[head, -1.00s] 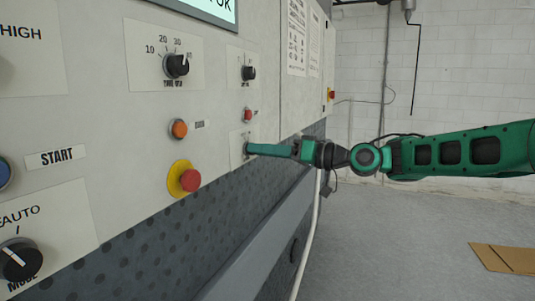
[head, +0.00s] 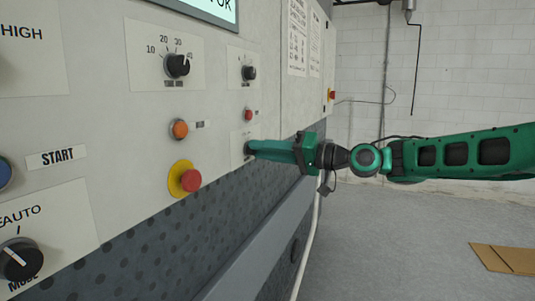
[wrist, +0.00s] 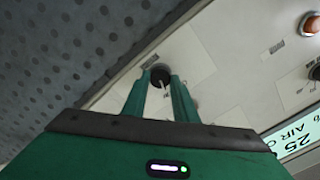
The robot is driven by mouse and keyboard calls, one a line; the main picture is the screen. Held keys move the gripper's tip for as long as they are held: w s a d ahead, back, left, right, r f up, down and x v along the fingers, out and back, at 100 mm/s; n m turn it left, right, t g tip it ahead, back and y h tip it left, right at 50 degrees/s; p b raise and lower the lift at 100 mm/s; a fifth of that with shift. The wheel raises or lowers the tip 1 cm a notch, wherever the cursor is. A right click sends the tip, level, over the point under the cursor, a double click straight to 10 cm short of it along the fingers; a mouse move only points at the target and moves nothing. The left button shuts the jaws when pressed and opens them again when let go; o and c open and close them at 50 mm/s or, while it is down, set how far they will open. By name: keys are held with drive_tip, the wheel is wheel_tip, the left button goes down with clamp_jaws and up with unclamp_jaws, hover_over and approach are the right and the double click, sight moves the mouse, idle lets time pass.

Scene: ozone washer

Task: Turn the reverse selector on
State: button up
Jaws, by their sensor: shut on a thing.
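The selector knob (wrist: 160,76) is a small black rotary knob on a pale label plate (head: 238,143), low on the machine's panel. My gripper (head: 248,150) reaches it from the right in the head view, and its fingers hide most of the knob there. In the wrist view my gripper (wrist: 160,88) has one green finger on each side of the knob, shut on it. A light pointer line shows on the knob between the fingers. The label text is too small to read, so I cannot tell its name or setting.
A red button on a yellow ring (head: 190,180) and an orange button (head: 180,129) sit left of my gripper. A small red button (head: 248,115) and a black knob (head: 249,73) are above it. A grey ledge (head: 250,255) runs below. The floor to the right is mostly clear.

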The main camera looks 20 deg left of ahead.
drive_tip(key=shift+w, duration=0.2)
drive_tip(key=o, duration=1.1)
drive_tip(key=shift+f, duration=0.1)
drive_tip(key=shift+c, duration=0.2)
drive_tip(key=shift+s, duration=0.1)
drive_tip(key=shift+d, duration=0.15)
drive_tip(key=d, duration=1)
drive_tip(key=shift+s+d, duration=0.25)
